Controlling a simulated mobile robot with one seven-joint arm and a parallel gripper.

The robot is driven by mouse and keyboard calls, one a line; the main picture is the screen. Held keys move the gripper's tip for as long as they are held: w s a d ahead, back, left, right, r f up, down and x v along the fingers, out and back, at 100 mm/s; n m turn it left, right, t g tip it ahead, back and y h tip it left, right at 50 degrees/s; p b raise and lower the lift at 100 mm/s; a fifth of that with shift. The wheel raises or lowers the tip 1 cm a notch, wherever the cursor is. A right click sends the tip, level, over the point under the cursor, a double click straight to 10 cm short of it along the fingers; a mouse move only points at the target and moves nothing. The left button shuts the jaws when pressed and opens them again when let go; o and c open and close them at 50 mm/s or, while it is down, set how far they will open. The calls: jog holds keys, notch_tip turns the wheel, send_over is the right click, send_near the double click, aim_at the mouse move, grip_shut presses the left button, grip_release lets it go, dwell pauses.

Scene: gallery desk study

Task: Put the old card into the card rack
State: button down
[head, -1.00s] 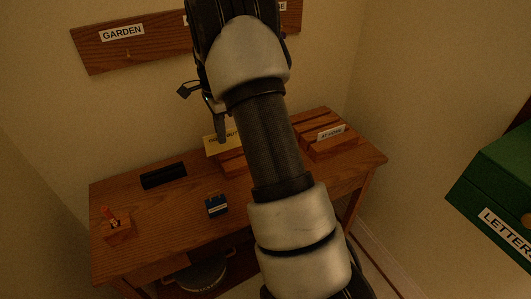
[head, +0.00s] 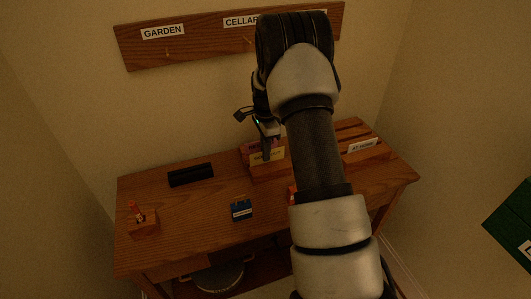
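A small yellow card with dark lettering, too blurred to read, (head: 258,158) stands at the front of a wooden block (head: 270,172) near the back middle of the desk. I take it for the old card. My gripper (head: 266,152) points down, with a finger across the card's front; it appears shut on the card. My arm hides much of the gripper. Whether the card's lower edge is in a slot I cannot tell. To the right, a slotted wooden rack (head: 375,153) holds a white card reading "AT HOME" (head: 362,146), partly behind my arm.
On the desk (head: 190,220) are a black holder (head: 190,175), a blue box (head: 242,210) and a wooden block with a red-topped item (head: 143,223). A labelled board (head: 190,45) hangs behind. A green box (head: 515,225) is at right.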

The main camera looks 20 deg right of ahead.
jog(key=shift+f, duration=0.1)
jog(key=shift+f, duration=0.15)
jog(key=c, duration=2)
grip_release()
